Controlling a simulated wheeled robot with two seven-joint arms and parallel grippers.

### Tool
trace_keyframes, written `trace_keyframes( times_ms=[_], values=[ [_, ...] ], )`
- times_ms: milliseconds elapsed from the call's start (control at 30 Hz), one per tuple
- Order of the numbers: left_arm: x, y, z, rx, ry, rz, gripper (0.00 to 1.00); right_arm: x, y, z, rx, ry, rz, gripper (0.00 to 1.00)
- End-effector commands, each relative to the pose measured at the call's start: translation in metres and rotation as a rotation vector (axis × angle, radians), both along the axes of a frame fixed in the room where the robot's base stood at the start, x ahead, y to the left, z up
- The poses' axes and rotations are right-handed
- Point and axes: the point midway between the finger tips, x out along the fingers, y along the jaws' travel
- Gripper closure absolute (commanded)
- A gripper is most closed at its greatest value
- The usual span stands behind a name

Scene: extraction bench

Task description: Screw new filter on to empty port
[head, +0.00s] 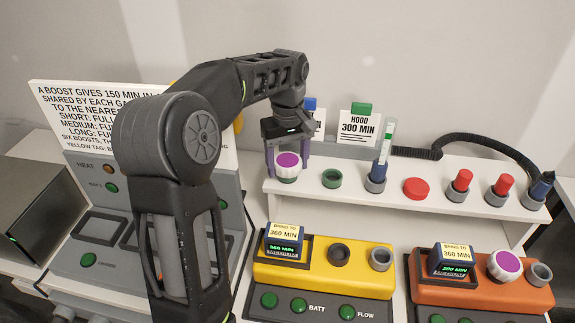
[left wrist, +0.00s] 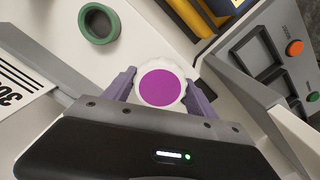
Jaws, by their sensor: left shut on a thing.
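A white, knurled filter with a purple top (head: 288,165) is at the left end of the white shelf. My left gripper (head: 287,158) is shut on it from above, its purple fingers on either side. The filter also shows between the fingers in the left wrist view (left wrist: 160,87). I cannot tell whether it still touches the shelf. The yellow unit (head: 320,265) has a dark open ring (head: 339,254) and a grey open ring (head: 381,259) on top. The orange unit (head: 470,290) carries another white and purple filter (head: 504,265) beside a grey ring (head: 539,273). My right gripper is not in view.
On the shelf (head: 400,177) stand an empty green ring (head: 331,178), a clear tube in a holder (head: 383,155), a red cap (head: 416,188) and several coloured plugs. A grey panel (head: 100,255) stands left. My left arm crosses the front left.

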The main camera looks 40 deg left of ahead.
Motion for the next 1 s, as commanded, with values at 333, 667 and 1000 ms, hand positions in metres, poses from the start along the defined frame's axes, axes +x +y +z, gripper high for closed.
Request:
trace_keyframes(
  times_ms=[333,667,1000],
  values=[
    [0.000,0.000,0.000,0.000,0.000,0.000,0.82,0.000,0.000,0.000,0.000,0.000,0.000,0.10],
    [0.000,0.000,0.003,0.000,-0.001,0.000,0.92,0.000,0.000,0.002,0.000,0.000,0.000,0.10],
    [0.000,0.000,0.014,0.000,-0.001,0.000,0.92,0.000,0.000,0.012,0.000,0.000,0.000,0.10]
  ],
)
